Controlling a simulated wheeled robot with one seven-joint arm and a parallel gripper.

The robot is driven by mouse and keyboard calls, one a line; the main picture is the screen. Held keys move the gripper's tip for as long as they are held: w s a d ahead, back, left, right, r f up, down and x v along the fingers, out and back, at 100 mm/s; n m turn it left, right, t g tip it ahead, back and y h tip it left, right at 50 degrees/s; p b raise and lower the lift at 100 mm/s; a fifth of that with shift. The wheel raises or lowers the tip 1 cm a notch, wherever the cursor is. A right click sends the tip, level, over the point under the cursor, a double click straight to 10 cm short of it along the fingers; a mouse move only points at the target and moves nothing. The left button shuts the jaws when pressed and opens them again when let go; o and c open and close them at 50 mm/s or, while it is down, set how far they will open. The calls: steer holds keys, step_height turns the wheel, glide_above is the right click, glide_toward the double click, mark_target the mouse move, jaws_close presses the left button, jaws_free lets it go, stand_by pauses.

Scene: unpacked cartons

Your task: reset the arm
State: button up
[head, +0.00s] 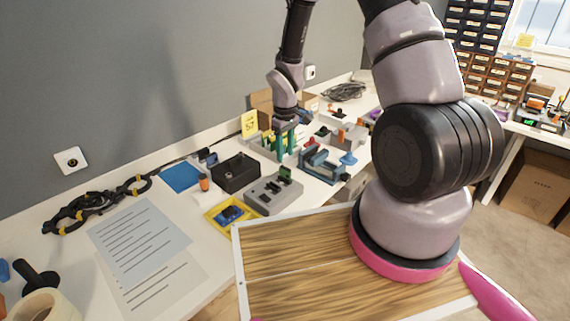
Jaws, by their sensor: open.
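My arm rises from its pink-ringed base at the right, leaves the top of the head view and comes back down over the bench. My gripper (285,138) is at its far end, pointing down among small items at the middle of the white workbench (212,287). It is open. Upright green pieces show at its tips; at this size I cannot tell fingers from objects there, nor whether anything is touched. Part of the arm above is out of view.
Close by the gripper are a black box (235,174), a grey block (273,194), a blue vice-like tool (322,166) and a yellow tray (226,216). Printed sheets (140,240) and a black-yellow chain (95,205) lie left. Drawer cabinets (495,70) stand far right.

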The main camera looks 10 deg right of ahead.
step_height(320, 180, up, 3)
steer(key=shift+r, duration=0.2)
steer(key=s+d+r+m+t, duration=0.2)
steer(key=r+m, duration=0.1)
steer(key=r, duration=0.8)
steer(key=s+d+r+m+t, duration=0.1)
steer(key=s+d+r+m, duration=0.1)
steer(key=r, duration=0.9)
steer(key=s+d+r+m+t+y, duration=0.1)
steer(key=s+r+m+t, duration=0.3)
steer(key=s+r, duration=1.1)
steer(key=shift+s+d+r+m+y, duration=0.15)
steer(key=shift+s+d+m+y, duration=0.35)
steer(key=shift+m, duration=0.5)
